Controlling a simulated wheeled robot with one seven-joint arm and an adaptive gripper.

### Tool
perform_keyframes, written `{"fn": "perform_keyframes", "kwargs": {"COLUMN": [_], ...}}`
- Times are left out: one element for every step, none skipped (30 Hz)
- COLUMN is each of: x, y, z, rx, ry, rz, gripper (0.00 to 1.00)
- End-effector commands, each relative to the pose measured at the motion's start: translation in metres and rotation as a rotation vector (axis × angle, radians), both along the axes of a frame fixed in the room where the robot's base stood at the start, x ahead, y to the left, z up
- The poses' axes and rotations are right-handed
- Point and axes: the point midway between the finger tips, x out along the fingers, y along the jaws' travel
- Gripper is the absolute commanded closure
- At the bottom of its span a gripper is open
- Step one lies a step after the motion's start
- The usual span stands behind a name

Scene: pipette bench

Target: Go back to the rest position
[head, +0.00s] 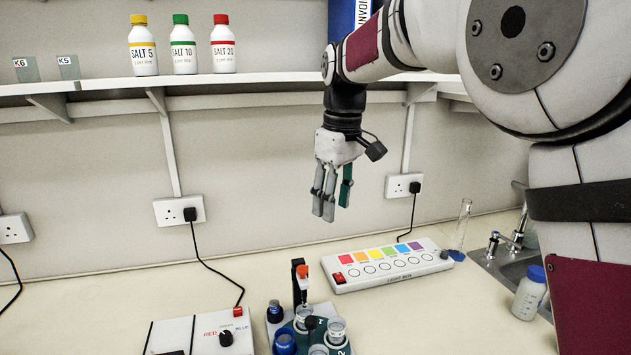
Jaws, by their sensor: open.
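My gripper (331,190) hangs from my arm with its fingers pointing down, in the middle of the head view. Its fingers are apart, with nothing visible between them. One finger has a green face. The gripper is above the bench (440,310) and appears clear of everything on it.
A shelf (260,77) holds white bottles labelled SALT 5 (142,50), SALT 10 (183,50) and SALT 20 (223,50). Below are a light box (385,265), a rack with jars (310,335), a red-blue control box (200,335), a cylinder (461,225), a bottle (528,295) and a sink (500,262).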

Motion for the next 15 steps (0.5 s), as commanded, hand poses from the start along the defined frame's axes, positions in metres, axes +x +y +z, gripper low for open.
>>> {"fn": "perform_keyframes", "kwargs": {"x": [-0.011,-0.017,-0.025,-0.032,-0.038,-0.047,-0.054,-0.062,-0.071,-0.078,-0.086,-0.096,-0.103,-0.111,-0.121], "y": [-0.012,-0.019,-0.027,-0.033,-0.039,-0.047,-0.052,-0.058,-0.064,-0.07,-0.075,-0.08,-0.085,-0.089,-0.095], "z": [0.009,0.013,0.018,0.021,0.024,0.028,0.03,0.033,0.035,0.037,0.038,0.04,0.041,0.041,0.042], "rx": [0.014,0.021,0.029,0.036,0.041,0.05,0.055,0.061,0.069,0.074,0.08,0.087,0.091,0.096,0.103], "ry": [-0.015,-0.021,-0.031,-0.038,-0.045,-0.056,-0.062,-0.068,-0.08,-0.086,-0.094,-0.105,-0.112,-0.121,-0.132], "rz": [-0.039,-0.061,-0.09,-0.113,-0.135,-0.164,-0.185,-0.207,-0.234,-0.256,-0.276,-0.303,-0.324,-0.344,-0.371], "gripper": [0.58,0.58,0.58,0.58,0.58,0.58,0.58,0.58,0.58,0.58,0.58,0.58,0.58,0.58,0.58]}}
